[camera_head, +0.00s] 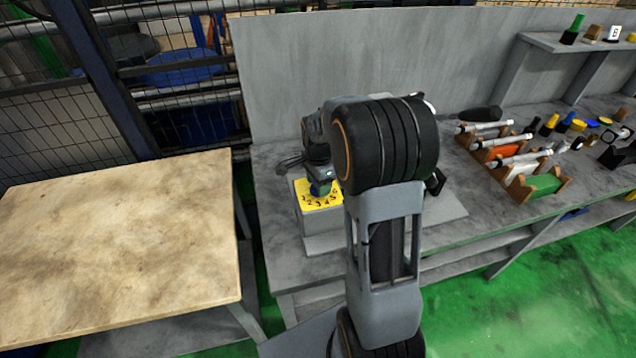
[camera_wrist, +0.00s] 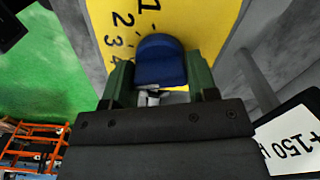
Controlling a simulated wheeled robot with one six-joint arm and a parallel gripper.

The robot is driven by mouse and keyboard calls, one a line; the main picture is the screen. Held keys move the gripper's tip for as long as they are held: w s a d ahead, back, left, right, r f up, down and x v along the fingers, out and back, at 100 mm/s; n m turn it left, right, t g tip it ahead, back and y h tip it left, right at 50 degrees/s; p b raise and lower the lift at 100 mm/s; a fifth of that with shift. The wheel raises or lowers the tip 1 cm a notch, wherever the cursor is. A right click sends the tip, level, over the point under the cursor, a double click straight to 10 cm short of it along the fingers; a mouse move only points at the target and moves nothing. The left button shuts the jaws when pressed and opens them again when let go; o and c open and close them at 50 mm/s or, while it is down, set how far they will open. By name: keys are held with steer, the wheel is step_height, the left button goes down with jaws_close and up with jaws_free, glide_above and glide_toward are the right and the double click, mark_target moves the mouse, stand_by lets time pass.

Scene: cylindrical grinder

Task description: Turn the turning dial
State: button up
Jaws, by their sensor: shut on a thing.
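The turning dial is a blue knob (camera_wrist: 160,62) on a yellow plate (camera_wrist: 180,15) with black numbers, seen close up in the wrist view. The digits 1 to 4 show beside the knob. In the head view the yellow plate (camera_head: 306,196) sits on a grey box on the workbench, with numbers along its front edge. My gripper (camera_wrist: 160,78) has its two green fingers on either side of the blue knob, shut on it. In the head view my gripper (camera_head: 320,188) is at the plate, and my arm hides part of the box.
The grey workbench (camera_head: 470,225) carries wooden racks (camera_head: 520,175) with rods to the right. A shelf (camera_head: 560,42) stands at the back right. A wooden-topped table (camera_head: 120,250) is at the left, with a narrow gap between. A sign reading "+150" (camera_wrist: 288,145) shows in the wrist view.

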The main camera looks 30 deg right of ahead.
steer(key=shift+w, duration=0.1)
stand_by(0.3)
steer(key=o, duration=0.9)
step_height(320, 180, up, 14)
steer(key=shift+f, duration=0.1)
stand_by(0.5)
steer(key=s+a+f+n+t, duration=0.1)
steer(key=s+a+n+t, duration=0.1)
steer(key=s+a+n, duration=0.3)
steer(key=s+a+f+n+t, duration=0.2)
steer(key=s+a+n, duration=0.2)
steer(key=s+n, duration=0.7)
steer(key=shift+a+f+n, duration=0.2)
steer(key=shift+a+n, duration=0.2)
steer(key=shift+n, duration=0.2)
